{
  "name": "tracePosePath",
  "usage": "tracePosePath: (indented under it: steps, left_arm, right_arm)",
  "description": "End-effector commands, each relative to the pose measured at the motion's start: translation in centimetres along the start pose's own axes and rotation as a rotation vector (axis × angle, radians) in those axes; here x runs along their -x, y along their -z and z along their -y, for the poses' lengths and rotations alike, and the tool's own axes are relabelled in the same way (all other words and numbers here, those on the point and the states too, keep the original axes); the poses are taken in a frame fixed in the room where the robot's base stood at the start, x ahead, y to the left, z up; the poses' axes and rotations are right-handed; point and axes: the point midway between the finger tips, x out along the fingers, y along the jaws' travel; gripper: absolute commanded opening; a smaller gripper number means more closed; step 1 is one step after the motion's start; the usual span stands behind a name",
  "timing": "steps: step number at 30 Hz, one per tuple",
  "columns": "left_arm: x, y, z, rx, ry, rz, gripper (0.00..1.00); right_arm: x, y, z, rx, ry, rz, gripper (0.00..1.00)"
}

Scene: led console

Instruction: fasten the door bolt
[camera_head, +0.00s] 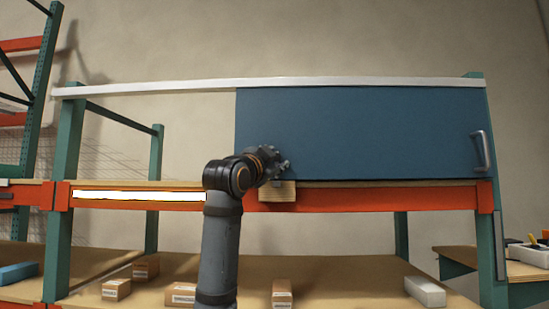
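A blue door panel (380,130) hangs under a white rail (160,87) and covers the right part of the rack's upper bay. A grey handle (482,150) sits at its right side. My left gripper (283,165) is in front of the door's lower left part, just above a wooden block (278,192) on the orange beam. Its fingers are small and dark, and I cannot tell whether they are open or hold anything. I cannot make out a bolt; the gripper and wrist hide part of the door's left edge. My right gripper is not in view.
The upper bay left of the door is open, with a bright strip (140,196) on the orange beam (390,198). Several cardboard boxes (117,290) and a white block (425,291) lie on the lower shelf (345,272). A side table (520,268) stands at right.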

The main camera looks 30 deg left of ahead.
Motion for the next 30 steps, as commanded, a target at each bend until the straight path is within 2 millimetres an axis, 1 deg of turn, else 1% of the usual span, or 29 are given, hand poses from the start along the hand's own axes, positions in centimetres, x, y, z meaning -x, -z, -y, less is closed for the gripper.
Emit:
tracePosePath:
  steps: [1, 8, 17, 20, 24, 26, 30]
  left_arm:
    - [0.0, 0.0, 0.0, 0.0, 0.0, 0.0, 0.32]
    - [0.0, 0.0, 0.0, 0.0, 0.0, 0.0, 0.0]
    - [0.0, 0.0, 0.0, 0.0, 0.0, 0.0, 0.0]
    - [0.2, -0.5, -0.5, 0.0, 0.0, 0.0, 0.0]
    - [0.8, -1.9, -2.0, 0.0, 0.0, 0.0, 0.0]
    - [0.9, -2.1, -2.3, 0.0, 0.0, 0.0, 0.0]
    - [0.8, -2.0, -2.2, 0.0, -0.005, 0.004, 0.0]
  right_arm:
    - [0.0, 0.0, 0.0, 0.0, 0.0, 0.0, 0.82]
    - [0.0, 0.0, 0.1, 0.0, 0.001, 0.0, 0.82]
    - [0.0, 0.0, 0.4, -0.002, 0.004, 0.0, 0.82]
    - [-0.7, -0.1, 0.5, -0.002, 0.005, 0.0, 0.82]
    - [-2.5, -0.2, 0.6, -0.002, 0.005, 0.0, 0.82]
    - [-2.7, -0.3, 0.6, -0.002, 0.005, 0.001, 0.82]
    - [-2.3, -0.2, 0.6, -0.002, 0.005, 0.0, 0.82]
